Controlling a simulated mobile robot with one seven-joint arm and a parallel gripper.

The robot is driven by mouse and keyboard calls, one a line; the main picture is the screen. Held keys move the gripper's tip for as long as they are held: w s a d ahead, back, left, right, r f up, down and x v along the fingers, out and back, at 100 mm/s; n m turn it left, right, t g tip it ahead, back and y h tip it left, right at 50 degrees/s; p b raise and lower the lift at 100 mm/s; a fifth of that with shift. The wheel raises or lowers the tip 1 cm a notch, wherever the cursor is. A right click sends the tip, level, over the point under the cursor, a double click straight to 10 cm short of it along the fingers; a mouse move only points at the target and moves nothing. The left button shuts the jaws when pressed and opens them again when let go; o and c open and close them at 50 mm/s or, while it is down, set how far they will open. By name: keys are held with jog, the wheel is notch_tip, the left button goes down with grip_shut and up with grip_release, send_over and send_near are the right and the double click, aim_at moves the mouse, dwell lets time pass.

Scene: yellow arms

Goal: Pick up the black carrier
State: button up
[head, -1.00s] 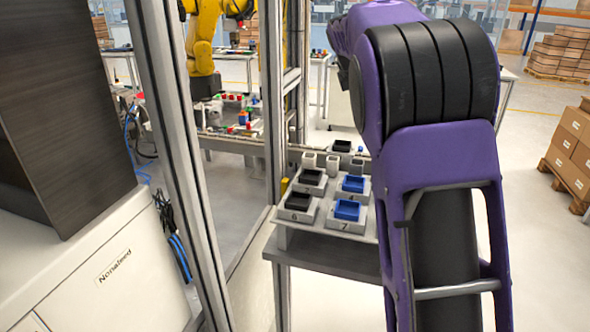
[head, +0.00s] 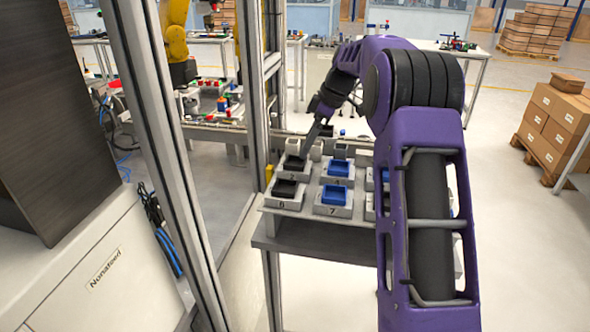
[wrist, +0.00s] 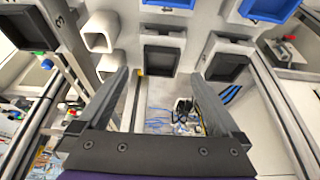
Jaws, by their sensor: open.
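Two black carriers sit in light holders at the left side of the table in the head view. One is in the holder marked 3 (head: 294,164), the other in the holder marked 6 (head: 286,188). My gripper (head: 305,151) is above and close to the carrier at 3. In the wrist view my gripper (wrist: 160,76) is open and empty. One black carrier (wrist: 160,61) shows beyond and between its fingertips, another (wrist: 226,67) to the right. I cannot tell the exact gap to the carrier.
Blue carriers sit in the holders marked 4 (head: 338,168) and 7 (head: 334,194), right of the black ones. Small grey square cups (head: 292,146) stand behind. A metal frame post (head: 165,140) rises left of the table. My arm hides the table's right part.

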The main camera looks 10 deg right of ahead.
aim_at(295, 163)
jog(key=x, duration=0.8)
jog(key=shift+a+f, duration=0.2)
jog(key=shift+a, duration=0.1)
jog(key=shift+r, duration=0.1)
jog(key=c, duration=1.4)
